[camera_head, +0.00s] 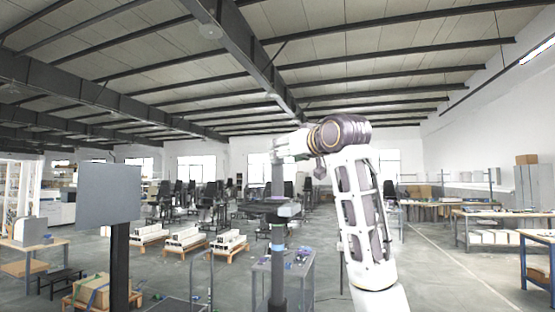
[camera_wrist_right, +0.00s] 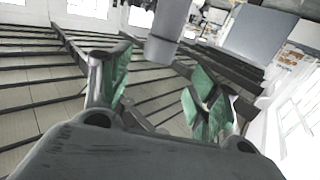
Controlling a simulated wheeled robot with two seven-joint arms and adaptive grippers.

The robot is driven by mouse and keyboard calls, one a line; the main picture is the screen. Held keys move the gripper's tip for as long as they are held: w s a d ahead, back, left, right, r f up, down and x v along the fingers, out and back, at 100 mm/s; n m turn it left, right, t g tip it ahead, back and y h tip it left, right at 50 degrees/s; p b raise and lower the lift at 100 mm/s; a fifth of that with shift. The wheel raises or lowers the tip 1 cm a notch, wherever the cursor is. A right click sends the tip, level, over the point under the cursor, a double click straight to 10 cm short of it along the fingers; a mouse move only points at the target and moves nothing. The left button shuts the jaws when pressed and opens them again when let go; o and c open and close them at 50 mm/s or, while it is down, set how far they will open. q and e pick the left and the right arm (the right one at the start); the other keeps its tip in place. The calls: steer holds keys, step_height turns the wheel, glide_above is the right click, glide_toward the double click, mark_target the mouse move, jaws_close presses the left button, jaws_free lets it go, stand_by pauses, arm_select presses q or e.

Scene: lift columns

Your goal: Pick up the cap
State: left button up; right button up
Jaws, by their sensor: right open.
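I cannot make out a cap in either view. My right gripper (camera_wrist_right: 162,64) is open in the right wrist view, with green-padded fingers spread apart and nothing between the pads. The end of a grey cylindrical column (camera_wrist_right: 164,40) shows beyond the fingertips, apart from them. In the head view my right arm rises at the centre right and bends left at a dark joint. Its far end is near the top of a grey column (camera_head: 278,235) with a blue band; its fingers are too small to tell there. My left gripper is in neither view.
A grey cart (camera_head: 298,268) with small items stands by the column. A flat grey panel (camera_head: 108,196) on a dark post stands at left. Pallets with white blocks (camera_head: 184,240) lie behind. A workbench (camera_head: 537,250) is at right, with open floor before it.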

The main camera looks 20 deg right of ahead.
steer(key=shift+w, duration=0.1)
steer(key=shift+p+x, duration=1.35)
steer(key=shift+x, duration=1.15)
steer(key=shift+d, duration=0.15)
steer(key=c, duration=0.9)
